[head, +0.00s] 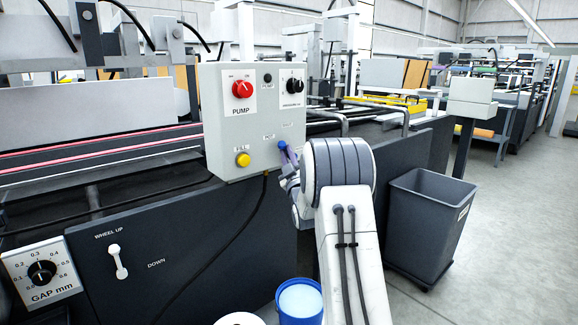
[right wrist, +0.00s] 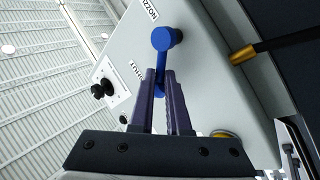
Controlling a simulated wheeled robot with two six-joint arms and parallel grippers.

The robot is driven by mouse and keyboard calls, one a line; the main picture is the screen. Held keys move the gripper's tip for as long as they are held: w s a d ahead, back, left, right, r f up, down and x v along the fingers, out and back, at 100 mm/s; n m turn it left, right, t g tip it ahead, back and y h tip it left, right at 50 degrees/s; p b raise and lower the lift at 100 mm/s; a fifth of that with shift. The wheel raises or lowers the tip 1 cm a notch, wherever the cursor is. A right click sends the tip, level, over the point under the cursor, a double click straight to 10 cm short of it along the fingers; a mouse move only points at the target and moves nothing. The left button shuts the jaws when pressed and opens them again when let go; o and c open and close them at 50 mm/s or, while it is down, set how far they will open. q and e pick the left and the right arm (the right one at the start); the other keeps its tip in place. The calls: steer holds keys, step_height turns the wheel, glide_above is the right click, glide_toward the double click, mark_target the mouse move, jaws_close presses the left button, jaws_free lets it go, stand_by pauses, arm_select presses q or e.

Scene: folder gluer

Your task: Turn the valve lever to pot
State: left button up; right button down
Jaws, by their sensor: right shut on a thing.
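The blue valve lever (head: 283,147) is on the lower right of the grey control box (head: 222,135) in the head view. In the right wrist view the lever (right wrist: 166,42) has a round blue end, and its thin blue bar runs down between the fingers. My right gripper (head: 291,164) is shut on the lever; its purple fingers (right wrist: 163,85) stand on both sides of the bar. My arm partly hides the grip in the head view. A partly visible NOZZLE label (right wrist: 143,10) and another label (right wrist: 134,72) are near the lever. My left gripper is not in view.
The box also carries a red pump knob (head: 242,91), a black knob (head: 292,86) and a yellow button (head: 243,159). Below are a blue bucket (head: 299,302) and a cable (head: 246,222). A dark bin (head: 428,225) stands right of my arm, with open floor beyond.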

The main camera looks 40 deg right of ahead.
steer(key=shift+w+a+r+n+t+y+b, duration=0.1)
steer(key=shift+a+r+n+t+y+b, duration=0.25)
steer(key=shift+r+n, duration=0.15)
steer(key=c, duration=0.7)
jaws_free()
steer(key=shift+a, duration=0.15)
steer(key=shift+d+f, duration=0.25)
steer(key=shift+s+a+f, duration=0.1)
steer(key=shift+s+f, duration=0.2)
steer(key=shift+s, duration=0.25)
steer(key=v, duration=0.9)
steer(key=shift+a, duration=0.2)
steer(key=shift+s+r, duration=0.1)
